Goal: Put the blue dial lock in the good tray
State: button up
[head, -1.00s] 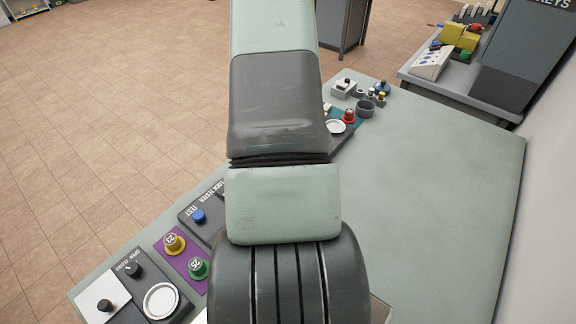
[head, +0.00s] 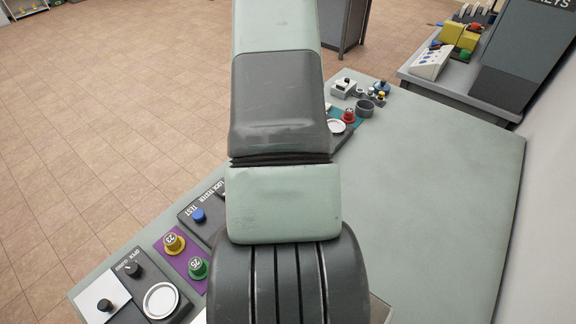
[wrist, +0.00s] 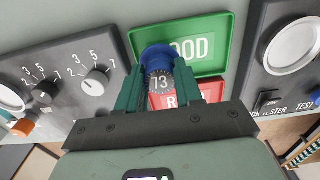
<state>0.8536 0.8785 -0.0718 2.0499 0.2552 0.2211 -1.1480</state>
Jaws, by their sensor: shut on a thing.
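A blue dial lock (wrist: 156,54) with a grey dial marked 73 is between the green fingers of my gripper (wrist: 160,84) in the wrist view. My gripper is shut on it. The green good tray (wrist: 218,64) is behind the lock, with part of its lettering covered by it. The lock overlaps the left part of this tray in the picture; I cannot tell its height above it. In the head view my arm hides the gripper, the held lock and the good tray.
A red tray (wrist: 212,92) adjoins the good tray. A panel with knobs (wrist: 62,75) is at left, the lock tester (wrist: 285,70) at right. In the head view, yellow (head: 174,243) and green (head: 198,268) locks stand on a purple mat. The table's right side (head: 440,190) is clear.

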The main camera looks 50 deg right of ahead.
jog(key=shift+f, duration=0.35)
jog(key=shift+f, duration=0.85)
jog(key=o, duration=1.4)
jog(key=shift+c, duration=0.2)
jog(key=shift+r, duration=3.05)
